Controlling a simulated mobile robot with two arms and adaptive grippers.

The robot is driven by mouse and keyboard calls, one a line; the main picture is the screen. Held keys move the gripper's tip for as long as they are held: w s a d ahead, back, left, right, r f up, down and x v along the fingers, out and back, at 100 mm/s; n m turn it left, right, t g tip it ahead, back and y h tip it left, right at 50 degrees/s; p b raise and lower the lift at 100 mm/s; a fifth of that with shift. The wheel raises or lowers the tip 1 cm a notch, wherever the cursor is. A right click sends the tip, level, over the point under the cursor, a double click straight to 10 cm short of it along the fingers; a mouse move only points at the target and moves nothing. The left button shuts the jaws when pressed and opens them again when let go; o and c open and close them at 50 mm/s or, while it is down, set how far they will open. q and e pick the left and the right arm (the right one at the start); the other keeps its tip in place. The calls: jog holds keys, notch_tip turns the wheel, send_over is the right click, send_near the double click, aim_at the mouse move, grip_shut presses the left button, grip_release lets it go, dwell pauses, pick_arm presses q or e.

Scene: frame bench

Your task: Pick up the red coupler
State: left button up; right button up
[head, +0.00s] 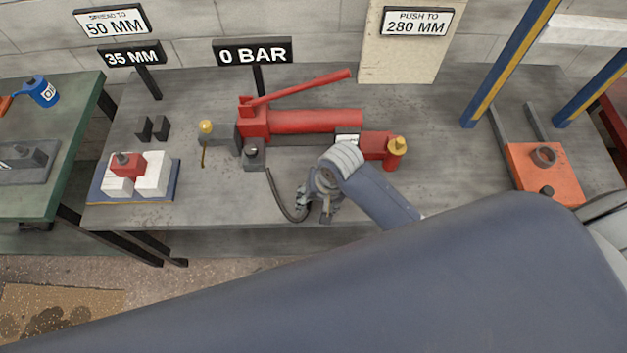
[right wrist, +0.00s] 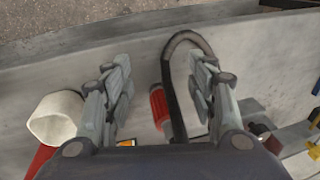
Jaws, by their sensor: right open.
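The red coupler (right wrist: 158,108) shows in the right wrist view as a short ribbed red cylinder lying on the grey bench, beside the black hose (right wrist: 176,85). My right gripper (right wrist: 161,75) is open. Its two fingers stand apart, one on each side of the coupler in that view, and nothing is gripped. In the head view my right gripper (head: 317,199) is over the front part of the bench, at the end of the hose (head: 280,203). I cannot make out the coupler there; the gripper seems to hide it. My left gripper is not in view.
A red hydraulic pump (head: 315,121) with a raised handle stands behind the gripper, below a "0 BAR" sign (head: 252,51). A blue tray (head: 132,197) with white and red blocks is at left. An orange block (head: 530,180) is at right.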

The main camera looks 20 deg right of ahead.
jog(key=w+r+m, duration=0.1)
jog(key=w+r, duration=0.1)
jog(key=w+r+m+g+h, duration=0.1)
jog(key=w+r+m, duration=0.1)
jog(key=r, duration=0.1)
jog(key=w+d+r+m+p, duration=0.1)
jog(key=w+r+m, duration=0.1)
jog(key=shift+w+r+h, duration=0.2)
jog(key=shift+w+h, duration=0.05)
jog(key=shift+h, duration=0.05)
jog(key=shift+w+d+r+m+g, duration=0.1)
jog(key=shift+d+r+m+g, duration=0.1)
jog(key=shift+m+g, duration=0.15)
notch_tip(320, 180, down, 5)
jog(key=shift+f, duration=0.1)
notch_tip(320, 180, down, 4)
jog(key=shift+f+p, duration=0.1)
jog(key=shift+p, duration=0.65)
jog(key=shift+f, duration=0.65)
jog(key=shift+c, duration=0.2)
grip_shut()
